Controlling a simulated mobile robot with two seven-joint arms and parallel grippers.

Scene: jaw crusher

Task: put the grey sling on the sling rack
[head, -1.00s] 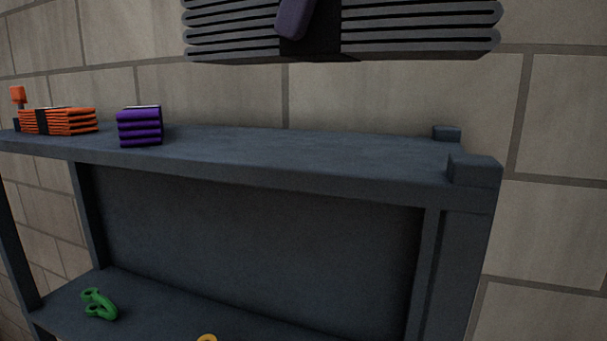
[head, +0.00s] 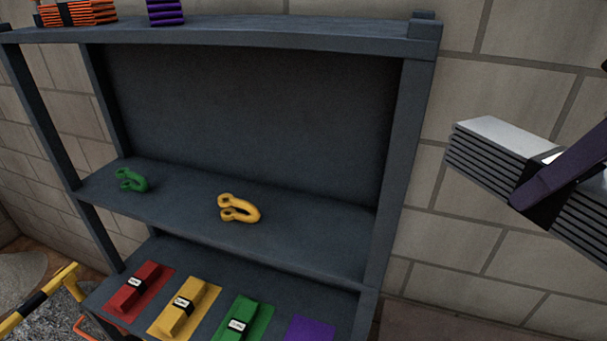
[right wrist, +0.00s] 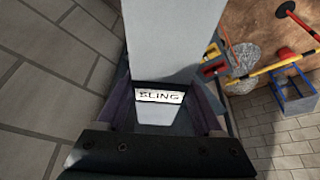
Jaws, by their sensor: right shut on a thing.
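The grey sling (head: 492,146) is a folded, layered bundle with a dark band round its middle. It is held in the air at the right of the head view, right of the rack and apart from it. My right gripper (head: 548,182) is shut on it at the band. In the right wrist view the sling (right wrist: 172,40) lies between the fingers, with a label reading "SLING". The sling rack (head: 240,85) is a dark blue-grey shelf unit against the wall. My left gripper is not in view.
An orange sling (head: 85,14) and a purple sling (head: 165,12) lie on the top shelf's left part. A green shackle (head: 131,180) and a yellow shackle (head: 240,208) are on the middle shelf. Several coloured flat slings, one red (head: 140,290), lie below. A yellow-black barrier (head: 40,300) stands lower left.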

